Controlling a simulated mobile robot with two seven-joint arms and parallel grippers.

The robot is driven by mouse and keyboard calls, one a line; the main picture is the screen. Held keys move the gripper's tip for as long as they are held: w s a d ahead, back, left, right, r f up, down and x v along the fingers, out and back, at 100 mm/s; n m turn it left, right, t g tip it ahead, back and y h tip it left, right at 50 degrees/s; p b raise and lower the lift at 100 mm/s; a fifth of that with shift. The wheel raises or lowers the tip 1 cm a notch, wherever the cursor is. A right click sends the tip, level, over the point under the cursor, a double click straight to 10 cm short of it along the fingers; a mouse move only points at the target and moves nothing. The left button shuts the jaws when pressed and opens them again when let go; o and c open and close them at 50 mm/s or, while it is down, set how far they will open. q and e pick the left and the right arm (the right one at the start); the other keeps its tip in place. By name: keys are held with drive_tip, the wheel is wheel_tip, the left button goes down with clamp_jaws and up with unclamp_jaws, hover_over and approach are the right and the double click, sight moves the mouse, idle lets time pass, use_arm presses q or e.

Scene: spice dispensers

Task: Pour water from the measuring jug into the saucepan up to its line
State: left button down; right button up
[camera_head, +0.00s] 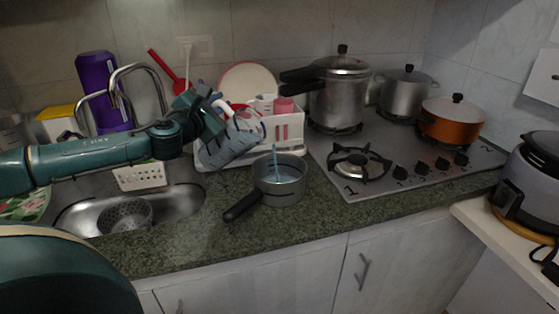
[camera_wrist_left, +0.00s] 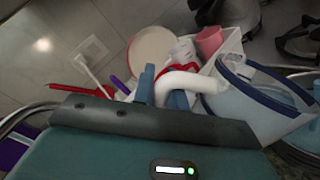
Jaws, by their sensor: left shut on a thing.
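My left gripper (camera_head: 211,109) is shut on the white handle of the measuring jug (camera_head: 232,145). The jug is clear with dark marks and is tipped to the right, above and left of the saucepan. In the left wrist view, the gripper (camera_wrist_left: 163,88) has its blue fingers around the handle, and the jug (camera_wrist_left: 262,98) shows a dark blue rim. The grey saucepan (camera_head: 283,193) stands upright on the counter, its black handle pointing front left. A thin blue stream of water (camera_head: 275,158) falls into it, and bluish water shows inside. I cannot make out its line.
A white dish rack (camera_head: 290,130) with dishes stands behind the jug and saucepan. The hob (camera_head: 400,150) with a pressure cooker (camera_head: 338,95) and other pots is to the right. The sink (camera_head: 170,208) is at left. Bare counter (camera_head: 300,222) lies in front of the saucepan.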

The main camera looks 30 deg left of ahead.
use_arm(q)
drive_tip(key=shift+w+d+r+m, duration=0.1)
drive_tip(key=shift+d+r+m, duration=0.2)
drive_tip(key=shift+d+m, duration=0.35)
use_arm(e)
drive_tip(key=shift+w+a, duration=0.15)
drive_tip(key=shift+w, duration=0.25)
idle(0.9)
